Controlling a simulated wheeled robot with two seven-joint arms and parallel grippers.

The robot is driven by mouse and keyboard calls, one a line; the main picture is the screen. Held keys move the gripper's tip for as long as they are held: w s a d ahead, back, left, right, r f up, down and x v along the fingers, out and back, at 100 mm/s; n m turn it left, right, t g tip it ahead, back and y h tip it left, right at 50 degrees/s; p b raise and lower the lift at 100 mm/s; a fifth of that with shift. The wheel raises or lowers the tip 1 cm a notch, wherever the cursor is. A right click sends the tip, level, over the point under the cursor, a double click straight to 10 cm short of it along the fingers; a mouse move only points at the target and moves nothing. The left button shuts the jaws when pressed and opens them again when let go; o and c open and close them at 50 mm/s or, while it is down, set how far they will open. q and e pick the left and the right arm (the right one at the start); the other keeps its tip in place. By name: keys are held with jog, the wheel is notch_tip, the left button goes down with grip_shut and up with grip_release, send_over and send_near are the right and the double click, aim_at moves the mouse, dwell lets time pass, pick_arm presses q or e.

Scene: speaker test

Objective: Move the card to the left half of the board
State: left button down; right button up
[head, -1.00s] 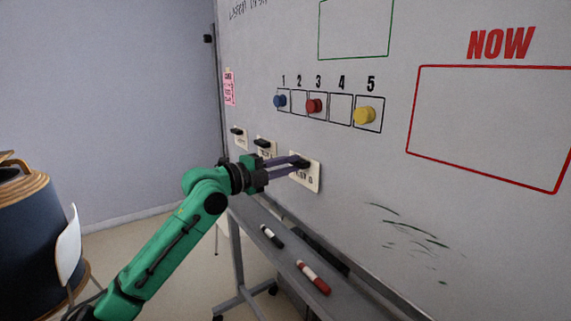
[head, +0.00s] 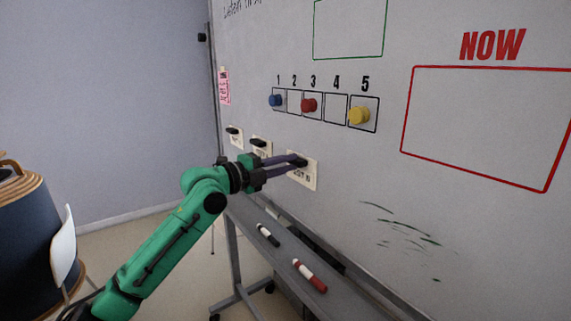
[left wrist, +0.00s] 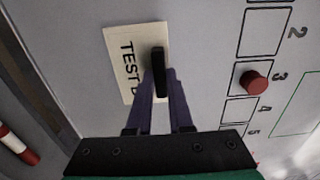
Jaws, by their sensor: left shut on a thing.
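The whiteboard (head: 450,225) fills the right of the head view. Three cream cards sit in a row low on its left part. My left gripper (head: 300,163) is shut on the black handle of the rightmost card (head: 306,178). In the left wrist view the two fingers (left wrist: 160,88) close around the black handle (left wrist: 158,72), and the card (left wrist: 122,48) reads "TEST" with a letter partly hidden. The card lies flat against the board, as far as I can tell. The other two cards (head: 236,138) and (head: 261,147) have black handles too. My right gripper is not in view.
Numbered boxes hold blue (head: 275,100), red (head: 309,105) and yellow (head: 359,116) magnets above the cards. A red "NOW" frame (head: 403,130) is at right. A tray below holds a black marker (head: 268,235) and a red marker (head: 310,276). Bare board lies between.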

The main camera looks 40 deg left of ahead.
pick_arm(q)
jog(key=shift+w, duration=0.1)
jog(key=shift+c, duration=1.7)
grip_release()
jog(key=shift+s+f+b, duration=0.15)
jog(key=shift+s+b, duration=0.05)
jog(key=shift+b, duration=0.2)
jog(key=shift+s+a+f+b, duration=0.15)
jog(key=shift+s+a+b, duration=0.1)
jog(key=shift+s+b, duration=0.6)
jog(key=b+v, duration=0.4)
jog(key=v, duration=0.1)
jog(key=shift+r, duration=0.3)
